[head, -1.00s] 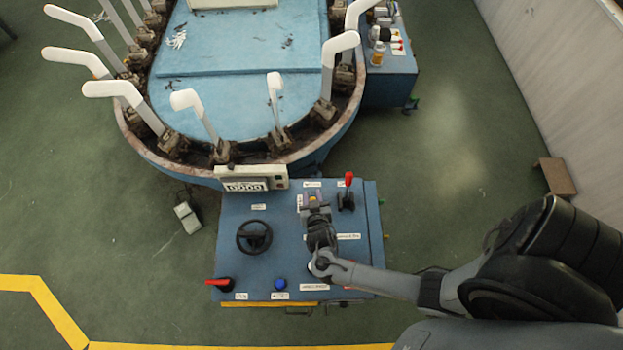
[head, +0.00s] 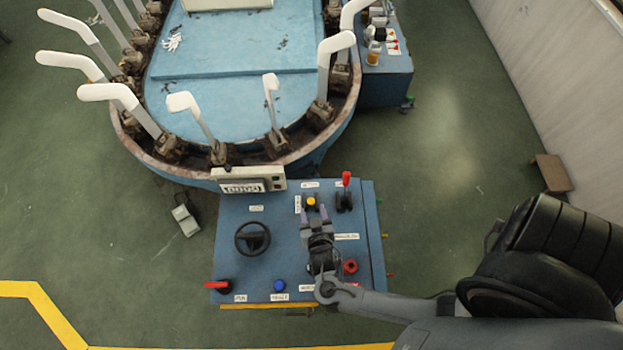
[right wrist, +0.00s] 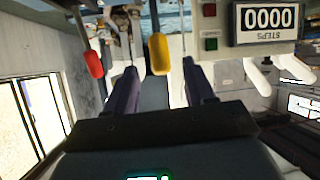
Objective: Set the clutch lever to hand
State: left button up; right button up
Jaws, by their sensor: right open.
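A lever with a yellow knob (head: 311,201) stands near the far edge of the blue control panel (head: 222,262). A lever with a red handle (head: 346,180) stands to its right. The labels are too small to read, so I cannot tell which is the clutch lever. My right gripper (head: 313,213) is open at the near side of the yellow knob. In the right wrist view, the yellow knob (right wrist: 159,54) shows between and beyond the two open fingers, with no clear contact. The red handle (right wrist: 93,65) hangs left of them. My left gripper is not in view.
The panel also carries a black handwheel (head: 253,238), a red handle (head: 220,286), a blue button (head: 279,284) and a red knob (head: 350,266) close to my right arm. A counter box (head: 250,182) stands at its far edge. The sock-form machine (head: 235,95) lies beyond.

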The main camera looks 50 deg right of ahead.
jog(key=shift+v, duration=1.65)
